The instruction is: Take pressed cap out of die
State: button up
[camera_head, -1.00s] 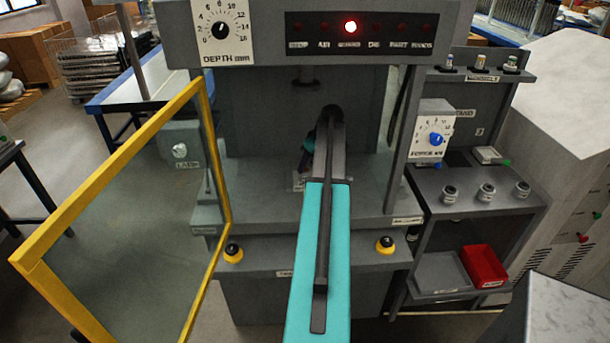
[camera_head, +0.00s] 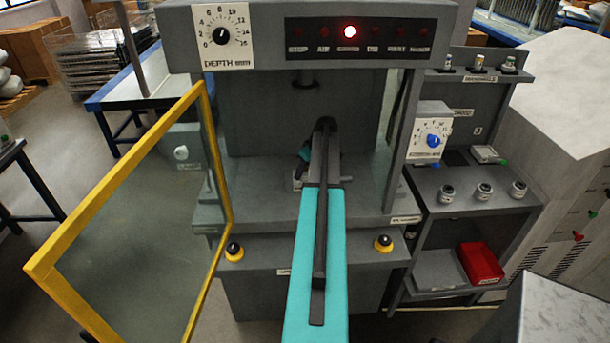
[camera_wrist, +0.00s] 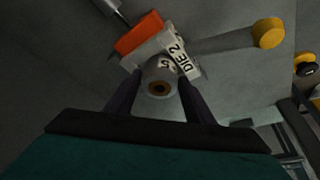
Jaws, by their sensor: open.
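In the wrist view a pale round cap (camera_wrist: 158,88) with a brown ringed hole faces the camera. It sits at the die (camera_wrist: 180,62), a light block marked "DIE 2". My gripper (camera_wrist: 158,92) is open, with one dark finger on each side of the cap. I cannot tell whether the fingers touch it. In the head view my teal and dark arm reaches into the press and hides most of the die and cap.
The yellow-framed guard door (camera_head: 130,190) stands open at the left. The press ram (camera_head: 305,82) hangs above the die area. Two yellow-ringed buttons sit on the front, the right one (camera_head: 383,243) near my arm. A red bin (camera_head: 481,263) is at the lower right.

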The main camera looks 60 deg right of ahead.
jog(key=c, duration=1)
jog(key=shift+r, duration=0.15)
jog(key=shift+r+b, duration=1.05)
jog(key=shift+r, duration=0.25)
jog(key=shift+s+r, duration=0.15)
jog(key=shift+r, duration=0.15)
jog(key=s+a+b, duration=0.2)
jog(key=s, duration=0.2)
jog(key=s+a+r+b, duration=0.1)
jog(key=s+a, duration=0.1)
jog(key=s, duration=0.3)
jog(key=s+a+b, duration=0.2)
jog(key=s, duration=0.3)
jog(key=shift+a+r+b, duration=0.25)
jog(key=shift+a+b, duration=0.05)
jog(key=shift+a, duration=0.1)
